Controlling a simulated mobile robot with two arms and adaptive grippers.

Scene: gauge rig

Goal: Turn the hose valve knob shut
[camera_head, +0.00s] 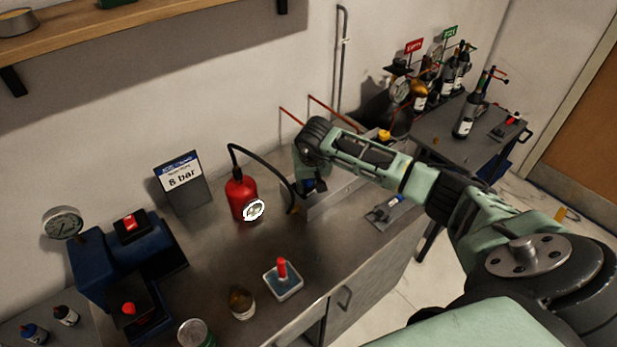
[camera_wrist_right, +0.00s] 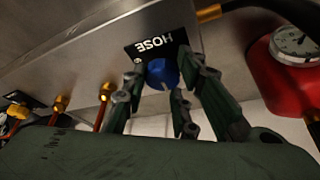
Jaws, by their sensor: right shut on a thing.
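The blue hose valve knob (camera_wrist_right: 162,73) sits on a grey metal panel (camera_wrist_right: 100,62) under a black label (camera_wrist_right: 155,45) reading HOSE, which appears upside down in the right wrist view. A pale pointer line shows on the knob's face. My right gripper (camera_wrist_right: 162,88) is shut on the knob, with green fingers on both sides of it. In the head view my right gripper (camera_head: 310,186) reaches down at the panel and mostly hides the knob. My left gripper is not in view.
A red cylinder (camera_head: 237,190) with a gauge (camera_head: 254,209) stands left of the gripper, its black hose (camera_head: 262,158) running to the panel. An 8 bar sign (camera_head: 184,180), red-handled block (camera_head: 283,279) and jar (camera_head: 241,302) stand on the bench. Orange-tipped pipes (camera_wrist_right: 103,104) project from the panel.

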